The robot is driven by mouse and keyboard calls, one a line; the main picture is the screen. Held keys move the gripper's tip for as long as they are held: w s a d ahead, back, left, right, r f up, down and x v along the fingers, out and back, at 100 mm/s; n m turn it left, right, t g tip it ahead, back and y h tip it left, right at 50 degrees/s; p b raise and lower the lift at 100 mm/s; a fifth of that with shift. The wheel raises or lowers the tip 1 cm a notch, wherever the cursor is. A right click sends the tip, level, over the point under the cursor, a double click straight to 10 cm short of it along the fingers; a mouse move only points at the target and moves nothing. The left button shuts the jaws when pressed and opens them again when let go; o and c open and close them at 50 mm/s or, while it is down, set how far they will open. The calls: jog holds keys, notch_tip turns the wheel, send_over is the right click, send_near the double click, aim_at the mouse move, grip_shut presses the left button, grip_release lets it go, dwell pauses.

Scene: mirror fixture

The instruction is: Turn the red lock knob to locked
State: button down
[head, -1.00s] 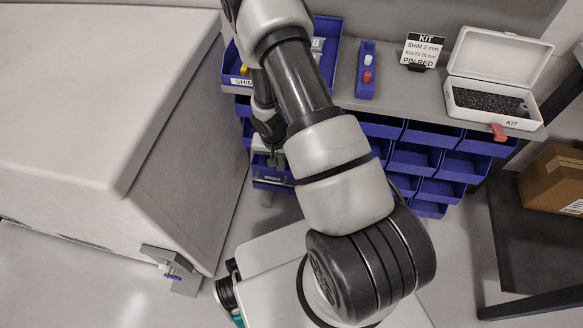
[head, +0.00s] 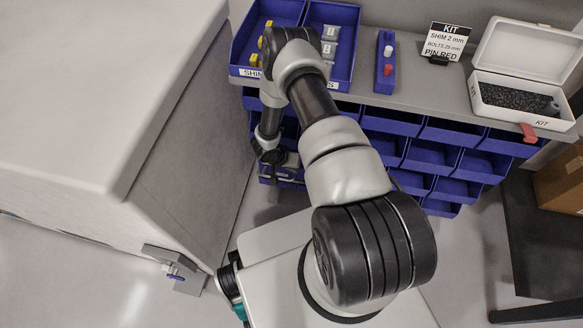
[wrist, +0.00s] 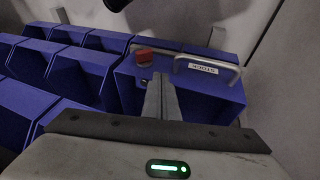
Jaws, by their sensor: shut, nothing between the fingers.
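The red lock knob (wrist: 144,56) shows in the wrist view as a short red cylinder on a blue drawer unit (wrist: 184,104). A bent grey handle (wrist: 207,60) and a label that reads STOCK upside down (wrist: 203,68) are to its right. My gripper (wrist: 161,80) is shut and empty. Its fingertips appear just below and right of the knob; I cannot tell whether they touch it. In the head view my gripper (head: 287,169) is low at the left end of the blue drawers, and I cannot make out the knob there.
Blue drawers (head: 432,157) fill the bench front. On the bench top (head: 410,85) are a blue tray (head: 345,68), a blue block with pegs (head: 387,62), a KIT sign (head: 444,42) and an open white box (head: 520,103). A large grey cabinet (head: 185,150) stands close on the left.

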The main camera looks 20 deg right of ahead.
jog(key=s+d+f+b, duration=0.1)
jog(key=d+f+b, duration=0.1)
jog(key=d+f, duration=0.2)
jog(key=shift+f, duration=1.45)
